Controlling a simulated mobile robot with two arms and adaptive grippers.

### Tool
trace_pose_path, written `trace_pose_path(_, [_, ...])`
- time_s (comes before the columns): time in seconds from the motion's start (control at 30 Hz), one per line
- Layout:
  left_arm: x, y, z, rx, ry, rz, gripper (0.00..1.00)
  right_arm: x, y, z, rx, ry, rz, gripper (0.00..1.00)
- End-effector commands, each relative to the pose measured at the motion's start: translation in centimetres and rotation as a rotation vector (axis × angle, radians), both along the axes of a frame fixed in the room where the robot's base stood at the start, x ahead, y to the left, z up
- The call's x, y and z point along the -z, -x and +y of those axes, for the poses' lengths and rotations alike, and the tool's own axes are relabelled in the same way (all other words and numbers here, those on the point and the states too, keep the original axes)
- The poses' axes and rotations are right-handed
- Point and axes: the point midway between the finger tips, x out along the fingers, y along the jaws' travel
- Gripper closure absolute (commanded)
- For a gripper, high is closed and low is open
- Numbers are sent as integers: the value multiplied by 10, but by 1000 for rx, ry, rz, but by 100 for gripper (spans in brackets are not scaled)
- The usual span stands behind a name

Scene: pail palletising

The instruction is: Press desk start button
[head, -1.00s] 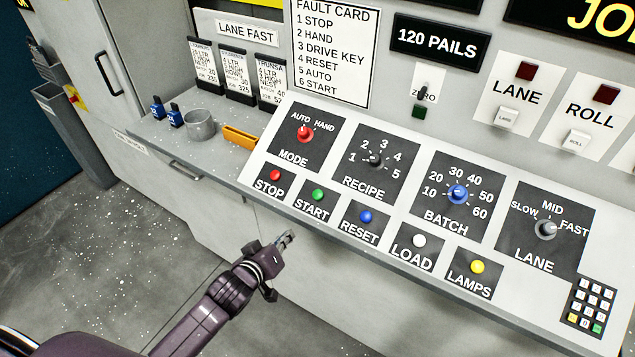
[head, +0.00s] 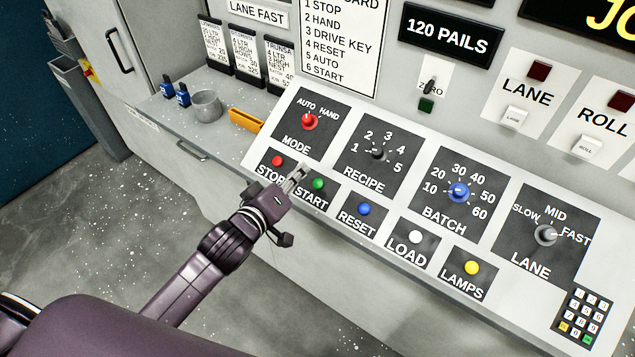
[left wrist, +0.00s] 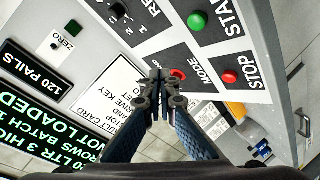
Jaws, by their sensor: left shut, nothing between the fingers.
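The green START button (head: 318,184) sits on the sloped desk panel, between the red STOP button (head: 277,161) and the blue RESET button (head: 364,209). My left gripper (head: 300,170) is shut and empty, its fingertips in front of the panel just up and left of the START button in the head view. I cannot tell whether it touches the panel. In the left wrist view the shut fingertips (left wrist: 159,75) show against the red MODE knob (left wrist: 178,75), with the START button (left wrist: 197,20) and STOP button (left wrist: 229,76) beyond them. My right gripper is not in view.
The MODE knob (head: 309,121), RECIPE knob (head: 378,152) and blue BATCH knob (head: 458,192) stand out above the button row. A white LOAD button (head: 415,237) and yellow LAMPS button (head: 472,268) lie to the right. A grey cup (head: 206,105) stands on the left ledge.

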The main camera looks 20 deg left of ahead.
Motion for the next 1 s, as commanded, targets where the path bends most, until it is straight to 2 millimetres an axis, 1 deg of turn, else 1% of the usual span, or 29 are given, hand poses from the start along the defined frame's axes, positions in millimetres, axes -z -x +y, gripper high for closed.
trace_pose_path(0.17, [18,-7,-2,0,-2,-2,100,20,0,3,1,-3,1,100])
trace_pose_path(0.3, [36,-16,-6,1,-3,-1,100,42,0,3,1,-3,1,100])
trace_pose_path(0.5, [58,-29,-10,1,-3,-2,100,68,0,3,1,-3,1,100])
trace_pose_path(0.73, [72,-38,-14,-1,1,1,100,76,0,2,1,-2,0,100])
trace_pose_path(1.0, [75,-41,-15,0,0,0,100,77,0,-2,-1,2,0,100])
